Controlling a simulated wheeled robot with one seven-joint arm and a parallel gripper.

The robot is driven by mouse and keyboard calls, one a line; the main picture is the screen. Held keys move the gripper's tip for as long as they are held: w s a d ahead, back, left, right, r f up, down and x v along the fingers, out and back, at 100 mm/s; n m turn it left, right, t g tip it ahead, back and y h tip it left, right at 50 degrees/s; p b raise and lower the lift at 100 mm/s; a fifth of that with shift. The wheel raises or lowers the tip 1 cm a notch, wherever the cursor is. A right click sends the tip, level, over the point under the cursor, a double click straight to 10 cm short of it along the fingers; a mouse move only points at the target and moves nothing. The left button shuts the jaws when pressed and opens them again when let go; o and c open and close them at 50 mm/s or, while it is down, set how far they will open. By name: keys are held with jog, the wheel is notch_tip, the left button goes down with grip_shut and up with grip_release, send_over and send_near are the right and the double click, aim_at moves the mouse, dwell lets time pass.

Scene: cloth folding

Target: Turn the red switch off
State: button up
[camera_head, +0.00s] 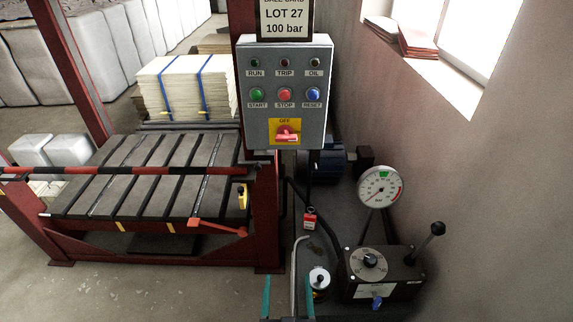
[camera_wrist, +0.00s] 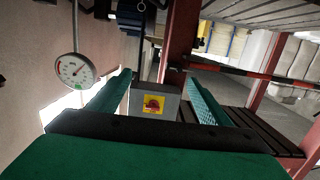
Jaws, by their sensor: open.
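The red switch (camera_head: 288,134) sits on a yellow plate marked OFF at the top, low on the grey control box (camera_head: 262,120). Its handle looks to lie roughly sideways, with OFF above it. In the wrist view the switch (camera_wrist: 153,104) shows between my fingers, beyond them and apart. My gripper (camera_head: 288,285) is at the bottom of the head view, below the box, with its teal fingers apart and nothing held. The wrist view also shows my open gripper (camera_wrist: 160,76).
Push buttons and lamps (camera_head: 285,94) are above the switch. A red tag (camera_head: 310,218) hangs below the box. A dial gauge (camera_head: 380,188) and a black unit with a lever (camera_head: 385,275) stand at right. A red-framed press table (camera_head: 150,175) stands at left.

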jog(key=w+r, duration=1.1)
jog(key=w, duration=0.3)
jog(key=t, duration=0.1)
send_near(286, 140)
jog(key=w, duration=0.9)
jog(key=shift+w, duration=0.1)
jog(key=shift+c, duration=0.6)
jog(key=c, duration=0.9)
